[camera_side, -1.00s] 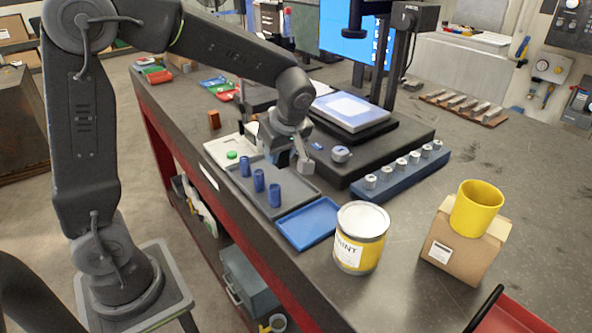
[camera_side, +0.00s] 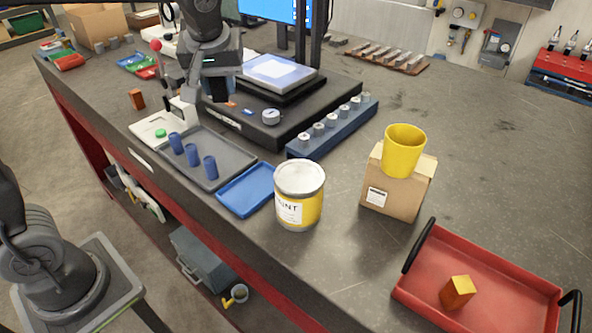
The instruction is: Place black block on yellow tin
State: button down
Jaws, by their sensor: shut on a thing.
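My gripper (camera_side: 203,91) is at the upper left of the side view, pointing down above the back of the bench. It is shut on a small dark thing (camera_side: 214,89), which looks like the black block; its outline is hard to separate from the dark fingers and platform. The paint tin (camera_side: 300,194), with a white lid and a yellow band, stands upright near the bench's front edge, well to the right of and nearer than my gripper. A plain yellow open-topped container (camera_side: 403,152) sits on a cardboard box (camera_side: 393,191) further right.
A grey tray (camera_side: 233,161) with blue cylinders and an empty blue tray (camera_side: 244,191) lie left of the tin. A blue rail (camera_side: 335,130) with several metal pieces lies behind. A red tray (camera_side: 497,276) with an orange block is at front right.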

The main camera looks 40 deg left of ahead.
jog(key=d+r+m+t+h, duration=0.1)
jog(key=d+r+m, duration=0.25)
jog(key=d, duration=0.35)
jog(key=m, duration=0.1)
send_over(303, 167)
jog(key=s, duration=0.1)
jog(key=f, duration=0.6)
jog(key=shift+s+f, duration=0.2)
jog(key=shift+f, duration=0.1)
jog(key=shift+d+f, duration=0.3)
jog(key=shift+f, duration=1.9)
jog(key=shift+f, duration=0.15)
jog(key=c, duration=0.8)
grip_release()
jog(key=shift+c, duration=0.2)
